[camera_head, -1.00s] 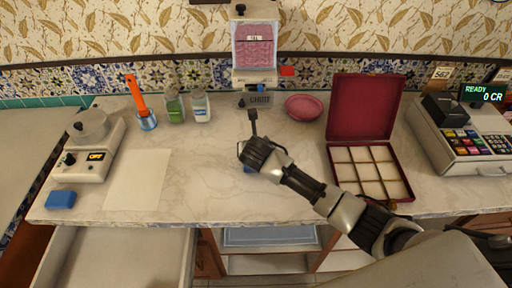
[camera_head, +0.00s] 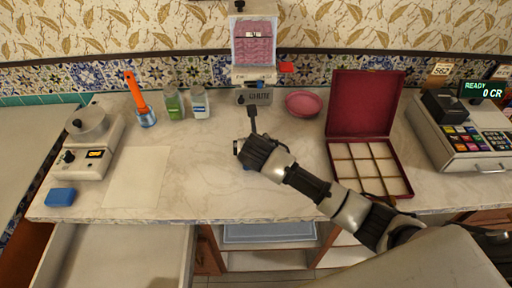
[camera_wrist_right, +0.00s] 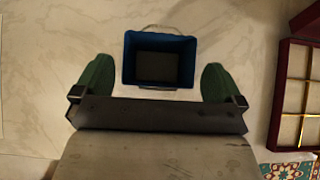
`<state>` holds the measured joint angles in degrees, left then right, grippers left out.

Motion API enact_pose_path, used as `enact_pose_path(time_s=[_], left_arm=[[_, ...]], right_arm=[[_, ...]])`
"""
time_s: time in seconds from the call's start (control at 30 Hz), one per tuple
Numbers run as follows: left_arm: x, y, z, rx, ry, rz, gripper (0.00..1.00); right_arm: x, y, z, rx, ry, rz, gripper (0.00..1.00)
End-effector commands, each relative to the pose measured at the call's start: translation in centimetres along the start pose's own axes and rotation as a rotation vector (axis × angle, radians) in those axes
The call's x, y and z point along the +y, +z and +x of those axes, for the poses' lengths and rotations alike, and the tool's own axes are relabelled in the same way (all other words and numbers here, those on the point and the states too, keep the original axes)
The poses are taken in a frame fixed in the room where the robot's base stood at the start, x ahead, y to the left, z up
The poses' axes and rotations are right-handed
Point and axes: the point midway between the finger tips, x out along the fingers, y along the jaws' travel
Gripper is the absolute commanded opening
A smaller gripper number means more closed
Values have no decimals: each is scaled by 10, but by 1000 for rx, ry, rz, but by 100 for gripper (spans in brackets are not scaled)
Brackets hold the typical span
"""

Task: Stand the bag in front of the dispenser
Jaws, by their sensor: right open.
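The bag (camera_wrist_right: 129,64) is blue, open at the top and has thin handles in the right wrist view. It is seen from above between the two green fingers of my right gripper (camera_wrist_right: 158,80), which are open with a gap on both sides. In the head view my right gripper (camera_head: 252,150) points down over the counter and hides nearly all of the bag; only a bit of blue (camera_head: 248,168) shows below it. The dispenser (camera_head: 254,45) with pink contents stands at the back wall, its grey chute (camera_head: 258,97) behind my gripper. My left gripper is not in view.
A pink dish (camera_head: 304,103) lies right of the chute. An open maroon compartment box (camera_head: 364,105) and a cash register (camera_head: 470,130) stand to the right. Jars (camera_head: 199,103), a scale (camera_head: 92,145) and a white sheet (camera_head: 135,178) are left.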

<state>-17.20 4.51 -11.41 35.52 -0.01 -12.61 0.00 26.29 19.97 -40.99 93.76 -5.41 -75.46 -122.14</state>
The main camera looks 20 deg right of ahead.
Motion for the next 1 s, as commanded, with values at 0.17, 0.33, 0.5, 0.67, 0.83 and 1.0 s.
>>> enact_pose_path(time_s=[0.17, 0.33, 0.5, 0.67, 0.83, 1.0], left_arm=[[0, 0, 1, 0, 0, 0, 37], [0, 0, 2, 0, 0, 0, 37], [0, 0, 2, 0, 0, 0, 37], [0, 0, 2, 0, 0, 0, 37], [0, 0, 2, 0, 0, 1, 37], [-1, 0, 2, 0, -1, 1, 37]], right_arm=[[0, 1, -38, -2, 3, -1, 100], [1, 0, -68, -2, 3, 0, 100], [0, 0, -84, -1, 1, 0, 100], [0, 0, -88, 0, 0, 0, 100], [0, 0, -88, 0, 0, 0, 100], [0, 0, -88, 0, 0, 0, 100]])
